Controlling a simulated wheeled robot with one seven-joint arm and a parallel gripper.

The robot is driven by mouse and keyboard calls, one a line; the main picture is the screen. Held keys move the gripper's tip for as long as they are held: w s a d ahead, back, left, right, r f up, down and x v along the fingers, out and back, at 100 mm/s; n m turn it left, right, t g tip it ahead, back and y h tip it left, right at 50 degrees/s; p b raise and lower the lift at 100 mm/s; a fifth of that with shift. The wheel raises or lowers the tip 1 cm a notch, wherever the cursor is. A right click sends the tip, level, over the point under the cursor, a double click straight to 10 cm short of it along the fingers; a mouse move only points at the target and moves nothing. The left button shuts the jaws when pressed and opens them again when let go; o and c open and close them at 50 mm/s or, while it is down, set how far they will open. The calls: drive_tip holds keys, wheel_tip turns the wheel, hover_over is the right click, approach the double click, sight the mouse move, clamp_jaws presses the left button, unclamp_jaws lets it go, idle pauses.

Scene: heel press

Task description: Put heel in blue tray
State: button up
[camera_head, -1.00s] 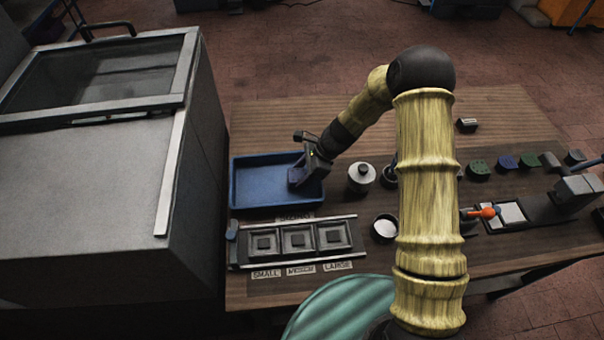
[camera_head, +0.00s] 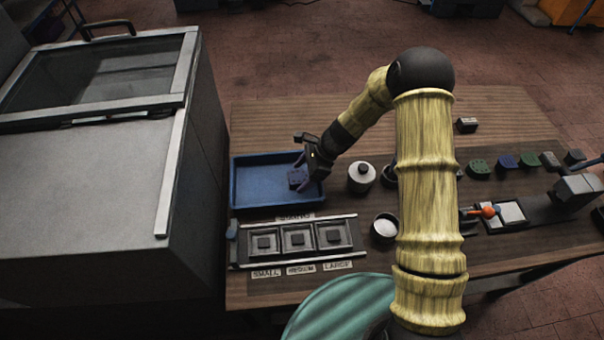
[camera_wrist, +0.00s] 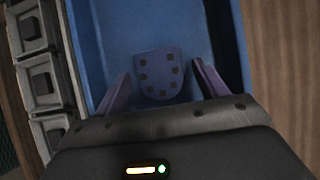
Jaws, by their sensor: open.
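The blue tray (camera_head: 250,186) stands on the table beside the large grey machine. A dark bluish heel (camera_head: 297,178) with several dark holes lies inside the tray, toward its right side. In the wrist view the heel (camera_wrist: 158,76) lies between my gripper's spread fingers, with a gap on each side. My gripper (camera_head: 309,176) is over the right part of the tray, open and empty. It also shows at the bottom of the wrist view (camera_wrist: 160,92), its purple fingers apart.
A rack with three square moulds (camera_head: 298,240), labelled small, medium and large, sits in front of the tray. A lidded jar (camera_head: 361,177) and a bowl (camera_head: 384,227) stand to the right. More heels (camera_head: 506,161) lie further right.

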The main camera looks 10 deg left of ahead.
drive_tip(key=v, duration=1.1)
drive_tip(key=shift+d+r+b, duration=0.25)
drive_tip(key=shift+r+b, duration=0.05)
drive_tip(key=shift+b, duration=0.1)
drive_tip(key=s+d+r+n+t+h, duration=0.2)
drive_tip(key=s+d+r+n+h, duration=0.1)
drive_tip(key=s+d+r+n, duration=0.2)
drive_tip(key=s+d+r+n+t+h, duration=0.2)
drive_tip(key=s+d+r+n, duration=0.3)
drive_tip(key=s+d+n, duration=0.5)
drive_tip(key=s+d+h, duration=0.1)
drive_tip(key=s+d, duration=0.1)
drive_tip(key=s, duration=0.1)
